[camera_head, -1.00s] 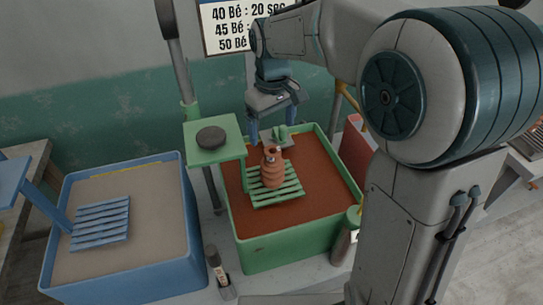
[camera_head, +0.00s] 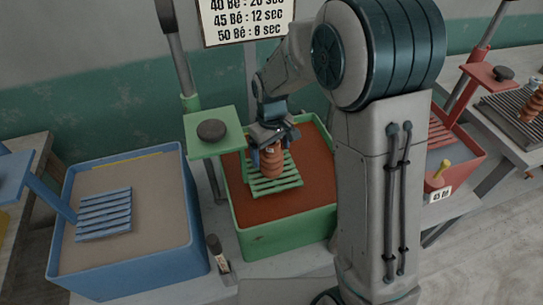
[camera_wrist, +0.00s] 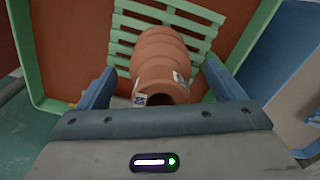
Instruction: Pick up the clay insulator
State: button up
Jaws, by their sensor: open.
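The clay insulator (camera_head: 271,163) is a ribbed orange-brown piece standing on a green slatted rack (camera_head: 262,186) in the green tub (camera_head: 285,238). In the wrist view the insulator (camera_wrist: 163,60) lies between my gripper's two blue fingers, with its hollow end toward me and small labels near it. My gripper (camera_head: 270,152) is open around the insulator's upper part, one finger on each side. A gap shows between the fingers and the clay in the wrist view. The far side of the insulator is hidden.
A blue tub (camera_head: 128,275) with its own blue rack (camera_head: 104,214) stands at the left. A green platform with a dark disc (camera_head: 211,130) overhangs the green tub's left edge. A red tub (camera_head: 462,160) is at the right.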

jog(key=shift+f, duration=0.7)
jog(key=c, duration=1.6)
jog(key=shift+r, duration=0.15)
jog(key=shift+c, duration=0.2)
